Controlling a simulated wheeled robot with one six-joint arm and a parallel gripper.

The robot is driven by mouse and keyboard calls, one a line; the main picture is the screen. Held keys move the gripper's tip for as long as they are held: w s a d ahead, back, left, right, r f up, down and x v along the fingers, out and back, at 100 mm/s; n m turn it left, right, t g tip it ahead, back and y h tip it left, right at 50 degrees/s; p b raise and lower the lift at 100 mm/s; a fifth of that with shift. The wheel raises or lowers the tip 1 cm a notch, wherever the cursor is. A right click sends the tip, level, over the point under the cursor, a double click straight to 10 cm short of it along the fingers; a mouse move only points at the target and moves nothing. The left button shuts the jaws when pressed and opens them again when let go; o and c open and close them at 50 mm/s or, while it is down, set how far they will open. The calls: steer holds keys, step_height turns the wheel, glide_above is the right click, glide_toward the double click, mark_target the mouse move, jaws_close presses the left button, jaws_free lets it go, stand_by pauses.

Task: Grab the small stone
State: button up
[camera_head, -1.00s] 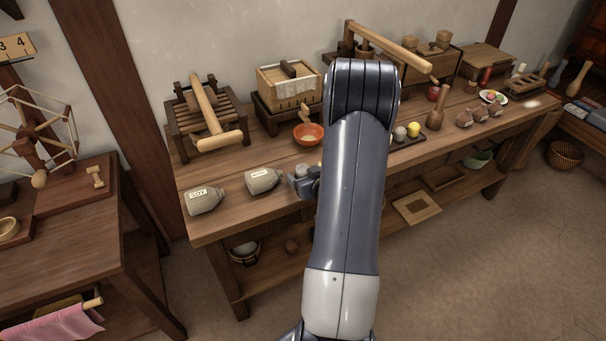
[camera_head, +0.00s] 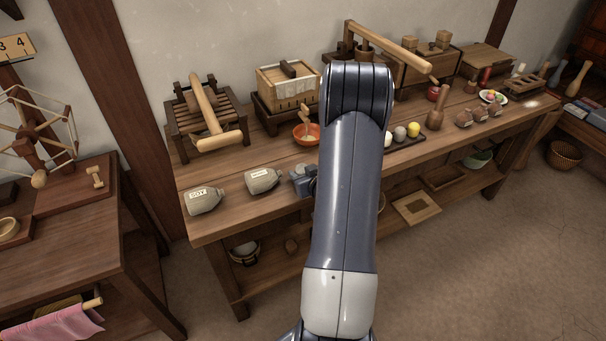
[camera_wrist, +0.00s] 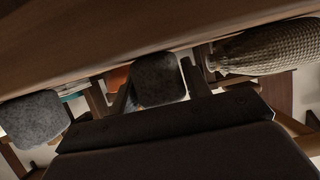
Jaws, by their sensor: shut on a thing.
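My gripper (camera_wrist: 162,88) is shut on a dark grey, speckled, block-like stone (camera_wrist: 158,78), which shows between the two fingers in the wrist view. A second grey stone (camera_wrist: 33,118) is at the left edge of that view, apart from the fingers. In the head view, my gripper (camera_head: 303,181) is low at the front of the long wooden table (camera_head: 240,222), right of the two labelled bottles. My arm and gripper hide most of the held stone there. I cannot tell whether it touches the table.
Another bottle (camera_head: 204,200) is further left. An orange bowl (camera_head: 306,134) is behind. Coloured balls on a dark tray (camera_head: 405,140) are to the right.

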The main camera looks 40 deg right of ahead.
steer(key=shift+c, duration=0.7)
steer(key=shift+r, duration=0.1)
